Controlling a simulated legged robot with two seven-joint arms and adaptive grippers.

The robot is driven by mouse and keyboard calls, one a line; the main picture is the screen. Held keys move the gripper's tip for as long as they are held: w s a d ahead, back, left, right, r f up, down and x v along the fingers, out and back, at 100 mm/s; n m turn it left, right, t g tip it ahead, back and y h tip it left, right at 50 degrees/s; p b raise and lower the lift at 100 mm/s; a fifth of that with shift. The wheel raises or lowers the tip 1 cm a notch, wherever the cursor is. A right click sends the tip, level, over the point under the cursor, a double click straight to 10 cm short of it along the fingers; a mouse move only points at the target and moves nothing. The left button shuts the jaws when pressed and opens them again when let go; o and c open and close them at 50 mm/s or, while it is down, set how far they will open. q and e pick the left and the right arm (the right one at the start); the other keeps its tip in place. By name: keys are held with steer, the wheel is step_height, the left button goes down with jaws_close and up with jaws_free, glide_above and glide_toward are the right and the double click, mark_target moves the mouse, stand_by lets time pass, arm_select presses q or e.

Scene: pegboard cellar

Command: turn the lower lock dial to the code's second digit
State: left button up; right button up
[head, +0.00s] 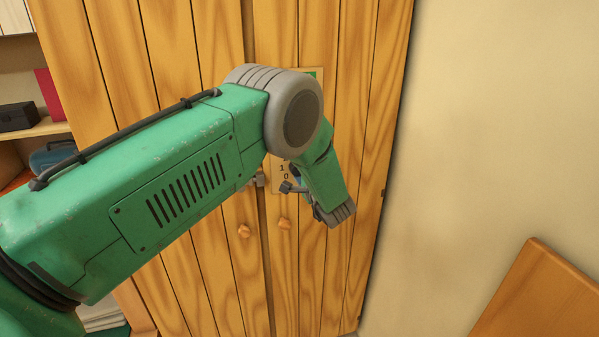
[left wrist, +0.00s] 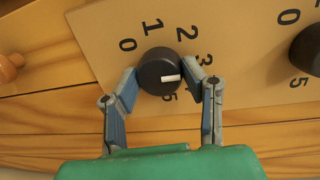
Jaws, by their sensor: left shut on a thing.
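The lower lock dial (left wrist: 158,73) is a round black knob with a white pointer mark, on a tan plate (left wrist: 85,30) in the left wrist view. Numerals 0, 1, 2, 3 and 5 show around it; a finger covers the place between 3 and 5. The white mark points to the right in that view, towards this covered place. My left gripper (left wrist: 163,83) has its blue-grey fingers closed on both sides of the dial. In the head view my left gripper (head: 293,188) is at the plate, and my arm hides most of the dial. My right gripper is not in view.
A second black dial (left wrist: 307,50) is at the right edge of the left wrist view. Wooden door knobs (head: 284,223) sit below the plate on the plank cabinet doors (head: 200,290). Shelves (head: 45,128) are at left; a wooden board (head: 545,300) is at lower right.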

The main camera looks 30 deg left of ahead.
arm_select(q)
steer(key=shift+d+f, duration=0.15)
steer(key=shift+f, duration=0.15)
steer(key=o, duration=1.1)
steer(key=shift+o, duration=0.2)
steer(key=shift+w, duration=0.2)
steer(key=shift+r, duration=0.1)
steer(key=f+v, duration=0.1)
steer(key=v, duration=1.1)
steer(key=shift+r, duration=0.45)
